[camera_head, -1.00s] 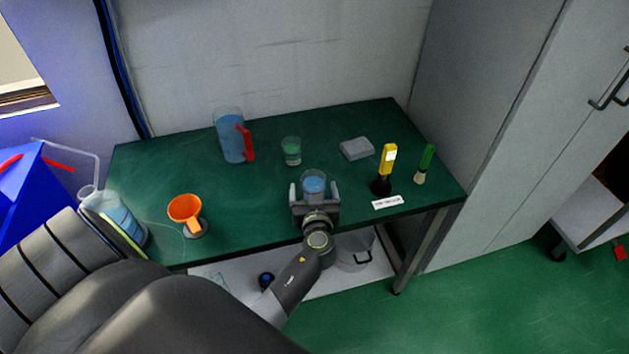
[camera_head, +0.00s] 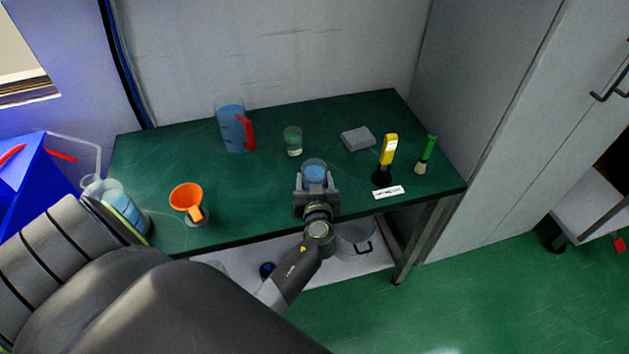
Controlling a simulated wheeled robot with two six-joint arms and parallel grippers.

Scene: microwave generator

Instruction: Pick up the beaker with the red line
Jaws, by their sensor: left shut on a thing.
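A small clear beaker (camera_head: 314,168) with blue liquid stands near the front edge of the green table, upright. My left gripper (camera_head: 316,184) is shut on this beaker, one finger on each side, reaching in from the front. I cannot make out a red line on it; its lower part is hidden by the gripper. A second small beaker (camera_head: 293,142) with green liquid stands farther back, apart from the gripper. My right gripper is not in view.
On the table (camera_head: 250,195) stand a blue-filled jug (camera_head: 232,126) with a red handle, an orange funnel (camera_head: 186,197), a wash bottle (camera_head: 122,208), a grey block (camera_head: 357,139), a yellow tool (camera_head: 389,150) and a green-handled brush (camera_head: 426,154). A white label (camera_head: 388,192) lies at the front right.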

